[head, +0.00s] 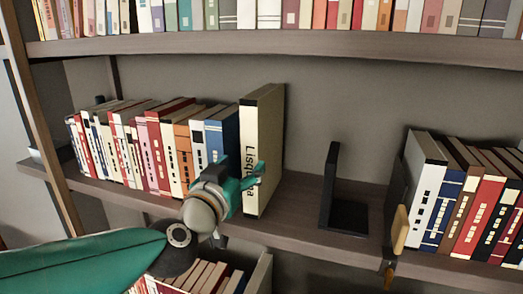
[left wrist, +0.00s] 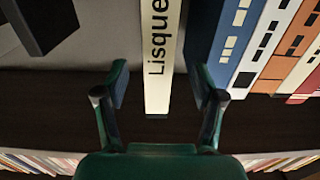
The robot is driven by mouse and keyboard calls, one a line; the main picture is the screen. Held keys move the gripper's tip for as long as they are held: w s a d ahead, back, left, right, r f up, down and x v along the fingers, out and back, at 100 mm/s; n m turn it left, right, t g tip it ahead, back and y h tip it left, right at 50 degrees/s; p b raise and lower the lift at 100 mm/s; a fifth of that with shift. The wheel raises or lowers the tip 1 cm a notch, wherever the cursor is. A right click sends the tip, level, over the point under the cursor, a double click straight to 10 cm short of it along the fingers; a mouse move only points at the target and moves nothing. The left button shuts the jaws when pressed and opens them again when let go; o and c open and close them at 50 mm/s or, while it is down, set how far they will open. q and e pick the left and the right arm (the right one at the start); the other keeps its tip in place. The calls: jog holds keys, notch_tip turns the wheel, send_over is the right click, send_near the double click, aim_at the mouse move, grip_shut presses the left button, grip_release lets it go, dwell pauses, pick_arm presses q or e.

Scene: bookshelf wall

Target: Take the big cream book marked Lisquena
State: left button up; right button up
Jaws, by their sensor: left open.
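The big cream book marked Lisquena (head: 264,130) stands upright at the right end of the left row on the middle shelf. Its lettered spine faces out. My left gripper (head: 243,182) is open at the lower part of that spine and hides some of the letters. In the left wrist view, the cream spine (left wrist: 160,60) with "Lisque" showing lies between the two spread fingers of my left gripper (left wrist: 160,78). There is a gap on both sides, and I see no contact. My right gripper is not in view.
A blue book (head: 222,135) stands close beside the cream one on the left. Right of it the shelf is bare up to a black bookend (head: 331,188). Another book row (head: 460,205) stands farther right. A tan object (head: 400,229) is at the shelf's front edge.

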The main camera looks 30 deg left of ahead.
aim_at(250, 158)
pick_arm(q)
jog(key=x, duration=0.5)
jog(key=shift+d, duration=0.1)
jog(key=shift+x, duration=3.15)
grip_shut()
jog(key=shift+r, duration=0.35)
